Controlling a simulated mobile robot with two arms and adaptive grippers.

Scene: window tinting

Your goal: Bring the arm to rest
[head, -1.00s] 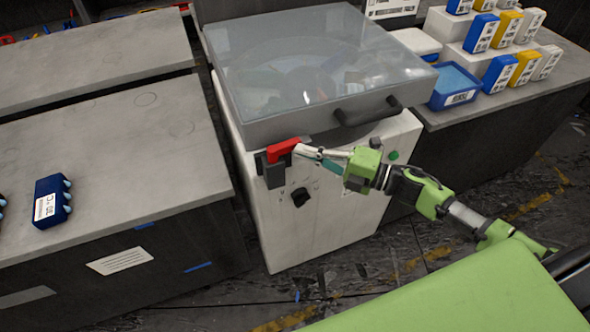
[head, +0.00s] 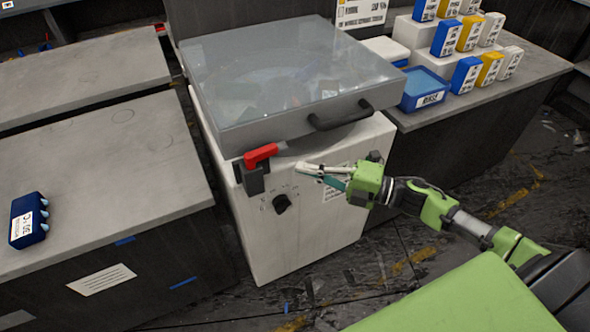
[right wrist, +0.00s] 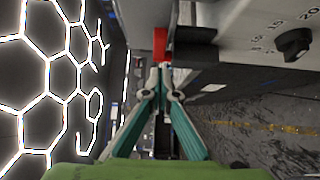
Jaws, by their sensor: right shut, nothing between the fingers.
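My right arm, green and grey, reaches in from the lower right in the head view. Its gripper (head: 303,168) is shut and empty in front of the white machine (head: 300,225), a short way right of the red latch handle (head: 261,155) and apart from it. In the right wrist view the fingers (right wrist: 163,75) come together at the tips, with the red handle (right wrist: 160,45) just beyond them. The machine's clear lid (head: 290,70) is down. My left gripper is not in view.
A dark knob (head: 281,203) sits on the machine's front. A grey bench with a blue holder (head: 28,221) stands at left. A bench at right bears a blue tray (head: 425,90) and several blue, yellow and white boxes. The floor in front is free.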

